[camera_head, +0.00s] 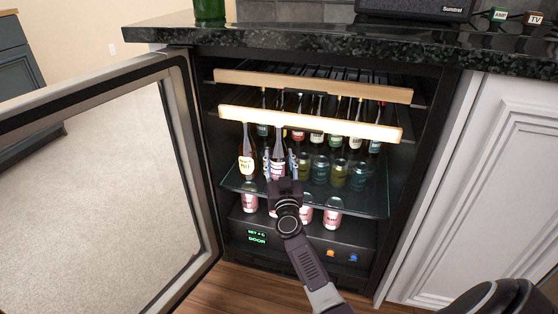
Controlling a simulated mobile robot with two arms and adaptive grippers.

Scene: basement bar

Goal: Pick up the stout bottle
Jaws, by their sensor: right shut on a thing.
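A dark bottle with a pale label (278,152) stands upright on the glass shelf (355,199) of the open fridge; its label is too small to read. My right gripper (280,172) reaches in from the front and is shut on this bottle, with a finger on each side of its lower part. A second dark bottle with a cream label (246,160) stands just to the left, apart from the gripper. I cannot read which one is the stout. My left gripper is not in view.
Several cans (339,173) stand right of the gripper, with more bottles behind. Pink cans (332,213) stand below the shelf. Two wood-fronted racks (340,128) hang above. The open glass door (190,150) is on the left; a white cabinet (490,190) is on the right.

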